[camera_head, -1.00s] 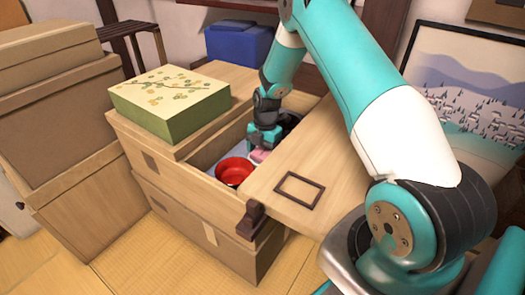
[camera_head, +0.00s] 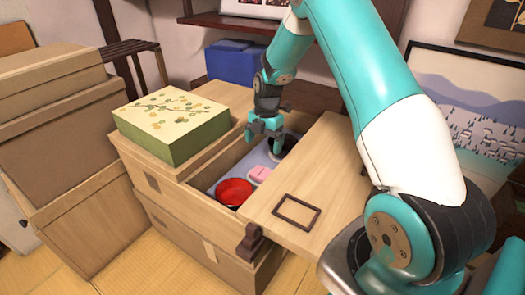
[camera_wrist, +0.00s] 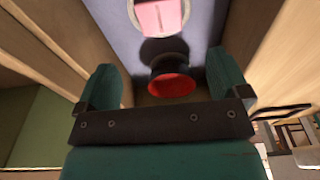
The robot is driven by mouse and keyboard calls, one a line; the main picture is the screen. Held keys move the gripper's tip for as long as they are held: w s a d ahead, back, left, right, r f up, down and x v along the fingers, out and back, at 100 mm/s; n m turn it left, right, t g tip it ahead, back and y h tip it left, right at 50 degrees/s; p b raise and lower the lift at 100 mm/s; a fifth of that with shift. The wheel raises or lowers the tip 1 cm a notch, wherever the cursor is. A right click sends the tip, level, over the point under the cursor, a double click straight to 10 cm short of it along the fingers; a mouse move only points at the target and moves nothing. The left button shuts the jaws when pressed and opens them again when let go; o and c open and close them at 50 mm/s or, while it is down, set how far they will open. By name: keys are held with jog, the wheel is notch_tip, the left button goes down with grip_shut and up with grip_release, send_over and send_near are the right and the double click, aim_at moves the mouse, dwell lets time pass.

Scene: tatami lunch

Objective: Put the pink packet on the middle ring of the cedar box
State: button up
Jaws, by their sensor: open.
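The pink packet (camera_head: 259,173) lies inside the open cedar box (camera_head: 222,212), on a pale round ring between a red bowl (camera_head: 233,193) and a dark vessel (camera_head: 290,141). In the wrist view the packet (camera_wrist: 158,17) sits within the pale ring (camera_wrist: 187,12), at the top edge and partly cut off. My gripper (camera_head: 264,143) is open and empty, above the box and behind the packet, apart from it. In the wrist view my gripper's fingers (camera_wrist: 168,88) stand wide on either side of a dark vessel with a red inside (camera_wrist: 172,82).
A green patterned box (camera_head: 172,122) stands on the cedar box's left part. A wooden board with a dark frame mark (camera_head: 310,190) covers its right part. Stacked cardboard boxes (camera_head: 60,130) stand at left. A blue box (camera_head: 233,62) is behind.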

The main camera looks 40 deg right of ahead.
jog(key=s+a+r+m+y, duration=0.1)
jog(key=s+a+r+m, duration=0.35)
jog(key=a+r, duration=0.4)
jog(key=s+a+r+m, duration=0.3)
jog(key=s+a+r, duration=0.2)
jog(key=a+r, duration=0.35)
jog(key=s+a+r+m+y, duration=0.1)
jog(key=s+a+r+m, duration=0.1)
jog(key=s, duration=0.7)
jog(key=s+a+r+m, duration=0.3)
jog(key=s+a+m, duration=0.2)
jog(key=s, duration=0.5)
jog(key=shift+a+r+y, duration=0.15)
jog(key=shift+a+y, duration=0.25)
jog(key=shift+a, duration=0.45)
jog(key=shift+m, duration=0.25)
